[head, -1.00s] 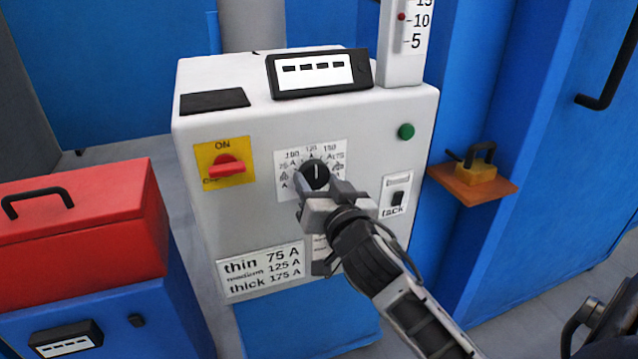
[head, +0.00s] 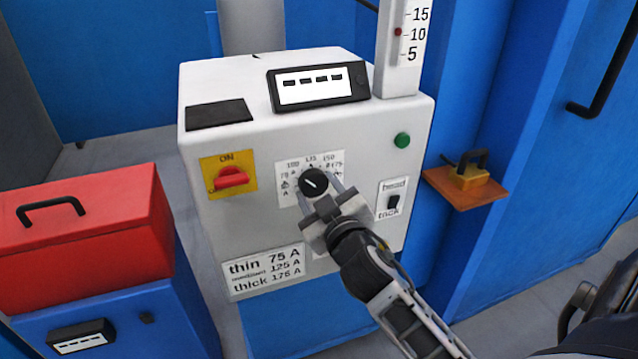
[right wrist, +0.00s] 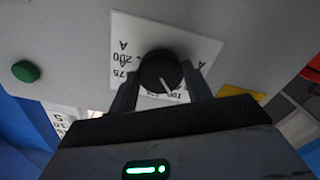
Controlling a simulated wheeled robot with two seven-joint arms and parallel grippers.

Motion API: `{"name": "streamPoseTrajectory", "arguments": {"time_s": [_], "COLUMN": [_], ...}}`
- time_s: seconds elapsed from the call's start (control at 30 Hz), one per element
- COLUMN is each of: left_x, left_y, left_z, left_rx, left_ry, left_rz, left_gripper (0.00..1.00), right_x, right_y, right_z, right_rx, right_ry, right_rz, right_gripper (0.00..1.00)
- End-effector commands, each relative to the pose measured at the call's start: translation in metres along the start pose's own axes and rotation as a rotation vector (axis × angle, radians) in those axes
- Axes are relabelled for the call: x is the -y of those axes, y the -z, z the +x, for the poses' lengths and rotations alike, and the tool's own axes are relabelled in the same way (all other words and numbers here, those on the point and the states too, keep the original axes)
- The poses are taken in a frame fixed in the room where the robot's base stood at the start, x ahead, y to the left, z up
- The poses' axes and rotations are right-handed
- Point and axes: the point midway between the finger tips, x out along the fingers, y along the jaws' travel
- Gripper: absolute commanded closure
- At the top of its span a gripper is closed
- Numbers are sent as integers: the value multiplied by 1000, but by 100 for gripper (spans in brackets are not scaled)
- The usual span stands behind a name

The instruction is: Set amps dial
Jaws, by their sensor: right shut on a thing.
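The amps dial is a round black knob (head: 314,183) with a white mark, on a white scale plate (head: 340,163) on the welder's front. In the head view the mark slants from upper left to lower right. My right gripper (head: 326,190) is shut on the knob, coming from the lower right and covering the lower right of the scale. In the right wrist view the knob (right wrist: 161,72) sits between the two fingers, and its mark points down and slightly right. Some scale numbers are hidden or too small to read. My left gripper is not in view.
The welder (head: 225,225) carries a red switch (head: 230,178) on yellow, a green button (head: 402,140), a tack switch (head: 393,202) and a thickness chart (head: 264,270) reading thin 75, medium 125, thick 175 A. A red toolbox (head: 85,240) stands left; an orange shelf (head: 455,190) is right.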

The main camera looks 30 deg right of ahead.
Motion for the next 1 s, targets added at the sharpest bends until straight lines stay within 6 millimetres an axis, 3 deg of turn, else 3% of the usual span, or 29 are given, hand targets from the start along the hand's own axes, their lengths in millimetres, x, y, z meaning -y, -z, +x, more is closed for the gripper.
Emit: {"name": "streamPoseTrajectory", "arguments": {"time_s": [0.5, 1.0], "left_x": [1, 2], "left_y": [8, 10], "left_z": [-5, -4], "left_rx": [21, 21], "left_ry": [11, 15], "left_rz": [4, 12], "left_gripper": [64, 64], "right_x": [-2, -1], "right_y": [0, 0], "right_z": [0, 0], "right_rx": [3, 1], "right_ry": [0, 0], "right_rz": [-385, -484], "right_gripper": [74, 74]}}
